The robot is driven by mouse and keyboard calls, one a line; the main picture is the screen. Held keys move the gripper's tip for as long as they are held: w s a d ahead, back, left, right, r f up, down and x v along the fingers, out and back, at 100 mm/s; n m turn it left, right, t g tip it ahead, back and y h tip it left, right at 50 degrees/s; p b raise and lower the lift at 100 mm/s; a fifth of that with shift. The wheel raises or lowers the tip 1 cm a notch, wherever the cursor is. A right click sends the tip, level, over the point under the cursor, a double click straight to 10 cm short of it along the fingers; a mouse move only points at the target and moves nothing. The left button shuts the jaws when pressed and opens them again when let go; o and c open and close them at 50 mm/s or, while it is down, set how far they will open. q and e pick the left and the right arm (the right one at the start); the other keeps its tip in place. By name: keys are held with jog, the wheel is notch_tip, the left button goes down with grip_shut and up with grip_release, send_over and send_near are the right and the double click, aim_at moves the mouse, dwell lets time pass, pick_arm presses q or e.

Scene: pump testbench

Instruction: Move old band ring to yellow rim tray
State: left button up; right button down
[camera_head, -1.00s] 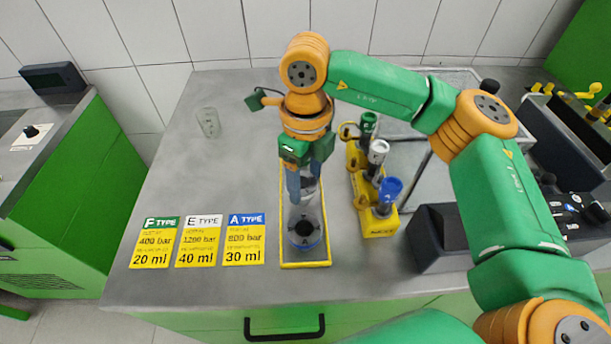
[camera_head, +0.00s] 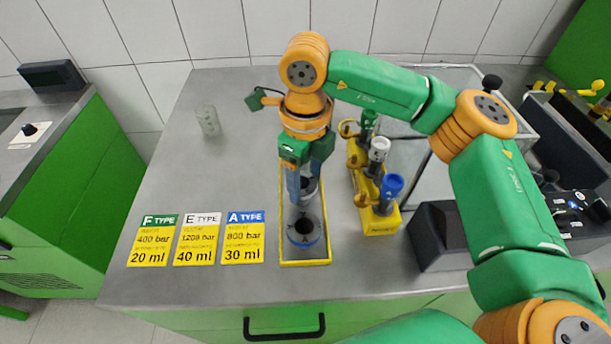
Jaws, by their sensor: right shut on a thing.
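The yellow rim tray (camera_head: 328,263) is a long, narrow tray lying on the grey bench. A dark round ring with a blue band (camera_head: 305,232) stands in its front part. My right gripper (camera_head: 303,193) points down over the middle of the tray, just behind that ring. It is shut on a small grey ring (camera_head: 311,187), mostly hidden by the fingers. I cannot tell the held ring's band, or whether it touches the tray floor. My left gripper is not in view.
A yellow stand (camera_head: 381,224) with green, white and blue topped tools is right of the tray. Type cards F (camera_head: 152,241), E (camera_head: 197,240) and A (camera_head: 243,238) lie left of it. A clear glass (camera_head: 208,120) stands at back left. Bench space between glass and cards is free.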

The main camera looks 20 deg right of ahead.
jog(key=shift+f, duration=0.15)
grip_release()
notch_tip(320, 180, up, 7)
jog(key=p, duration=0.5)
dwell(0.5)
